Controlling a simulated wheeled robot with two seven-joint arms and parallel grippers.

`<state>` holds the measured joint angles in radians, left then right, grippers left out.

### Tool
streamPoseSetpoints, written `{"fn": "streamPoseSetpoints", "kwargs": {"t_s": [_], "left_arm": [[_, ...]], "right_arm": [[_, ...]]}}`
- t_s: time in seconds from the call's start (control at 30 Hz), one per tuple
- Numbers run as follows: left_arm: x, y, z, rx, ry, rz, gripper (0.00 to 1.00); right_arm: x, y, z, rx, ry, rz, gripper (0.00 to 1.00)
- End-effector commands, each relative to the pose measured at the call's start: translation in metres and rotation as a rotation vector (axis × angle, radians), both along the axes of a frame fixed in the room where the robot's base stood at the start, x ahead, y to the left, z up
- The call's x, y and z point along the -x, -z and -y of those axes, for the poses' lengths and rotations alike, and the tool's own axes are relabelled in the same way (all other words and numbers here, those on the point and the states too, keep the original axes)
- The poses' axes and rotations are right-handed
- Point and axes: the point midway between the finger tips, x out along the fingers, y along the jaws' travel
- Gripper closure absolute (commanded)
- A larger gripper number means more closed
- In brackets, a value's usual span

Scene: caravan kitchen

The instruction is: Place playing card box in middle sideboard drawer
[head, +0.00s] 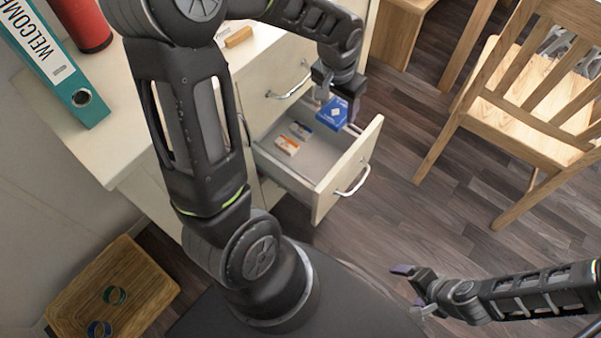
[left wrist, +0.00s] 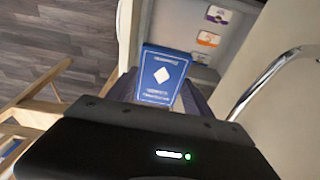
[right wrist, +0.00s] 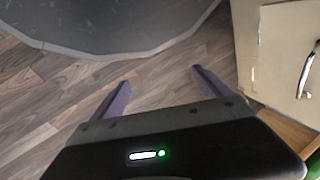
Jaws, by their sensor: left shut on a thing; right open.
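The blue playing card box (head: 332,114) is in my left gripper (head: 331,97), which is shut on it above the open drawer. In the left wrist view the box (left wrist: 161,77) shows its blue face with a white diamond between the fingers. The middle sideboard drawer (head: 327,200) is pulled out from the sideboard.
A wooden chair (head: 530,100) stands on the right. A teal binder (head: 62,70), a red cylinder (head: 82,22) and a small wooden piece (head: 238,37) are on the sideboard top. A wooden stool (head: 140,285) with two rings is at the lower left.

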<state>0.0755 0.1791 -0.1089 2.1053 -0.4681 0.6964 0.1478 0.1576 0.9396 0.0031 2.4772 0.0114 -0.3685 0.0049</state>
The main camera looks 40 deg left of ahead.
Motion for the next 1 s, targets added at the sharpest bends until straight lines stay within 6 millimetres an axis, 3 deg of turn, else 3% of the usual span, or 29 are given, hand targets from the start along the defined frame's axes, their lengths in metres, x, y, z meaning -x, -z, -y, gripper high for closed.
{"fn": "streamPoseSetpoints", "kwargs": {"t_s": [0.03,0.1,0.3,0.4,1.0], "left_arm": [[0.005,0.042,-0.005,0.001,-0.004,0.002,0.83],[0.011,0.069,-0.01,0.0,-0.005,0.0,0.83],[0.025,0.124,-0.021,-0.001,-0.006,0.002,0.83],[0.03,0.141,-0.024,-0.001,-0.005,0.002,0.83],[0.034,0.159,-0.027,-0.002,-0.004,0.001,0.83]], "right_arm": [[-0.002,0.04,0.0,0.0,0.003,0.004,0.12],[-0.004,0.063,0.001,0.001,0.005,0.01,0.12],[-0.008,0.111,0.002,0.002,0.01,0.022,0.12],[-0.009,0.125,0.003,0.001,0.011,0.025,0.12],[-0.011,0.138,0.003,0.002,0.012,0.029,0.12]]}}
